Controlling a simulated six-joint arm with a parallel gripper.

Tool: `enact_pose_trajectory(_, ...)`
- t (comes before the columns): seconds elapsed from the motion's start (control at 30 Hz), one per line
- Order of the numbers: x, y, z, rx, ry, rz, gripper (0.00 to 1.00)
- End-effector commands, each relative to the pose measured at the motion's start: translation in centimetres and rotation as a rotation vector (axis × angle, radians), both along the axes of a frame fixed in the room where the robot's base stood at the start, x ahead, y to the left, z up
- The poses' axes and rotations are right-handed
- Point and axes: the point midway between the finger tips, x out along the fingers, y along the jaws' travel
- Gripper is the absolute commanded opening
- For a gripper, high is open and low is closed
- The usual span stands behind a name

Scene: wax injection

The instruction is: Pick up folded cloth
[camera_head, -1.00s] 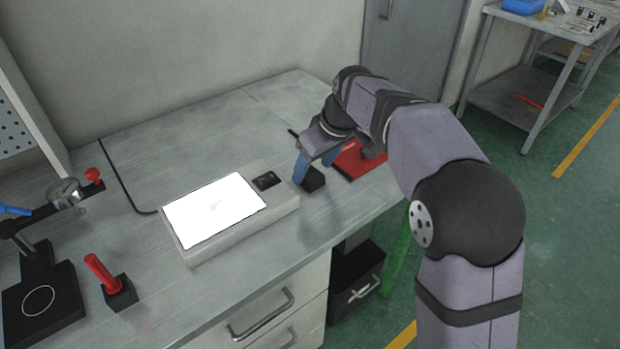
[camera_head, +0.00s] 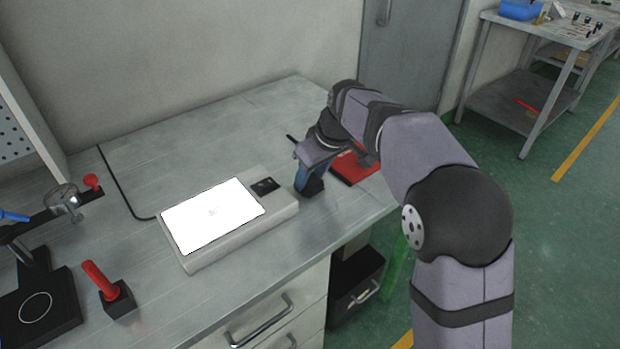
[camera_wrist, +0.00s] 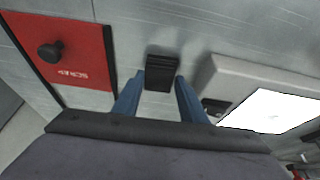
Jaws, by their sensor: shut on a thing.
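The folded cloth (camera_wrist: 161,75) is a small dark, nearly black layered block in the wrist view, between the tips of my two blue fingers. In the head view the dark cloth (camera_head: 313,187) shows at the lower end of my gripper. My gripper (camera_wrist: 160,80) is shut on the cloth, low at the tabletop. I cannot tell whether the cloth touches the table. The arm hides part of the area behind it in the head view.
A white-screened device (camera_head: 283,209) stands just left of the gripper. A red scrap plate (camera_wrist: 85,55) with a black knob lies on its other side. A red-handled tool (camera_head: 100,280) and a black stand (camera_head: 40,310) are farther left. The back of the table (camera_head: 250,120) is clear.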

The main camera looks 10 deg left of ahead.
Motion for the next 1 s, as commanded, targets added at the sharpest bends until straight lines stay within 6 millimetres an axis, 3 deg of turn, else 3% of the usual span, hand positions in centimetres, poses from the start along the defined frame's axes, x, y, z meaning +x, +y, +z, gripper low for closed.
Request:
enact_pose_trajectory(0.17, 0.1, 0.0, 1.8, 0.001, -0.004, 0.0, 0.17)
enact_pose_trajectory(0.6, 0.1, 0.0, 8.6, 0.001, -0.004, 0.0, 0.17)
enact_pose_trajectory(1.0, 0.0, 0.0, 9.9, 0.0, 0.0, 0.0, 0.17)
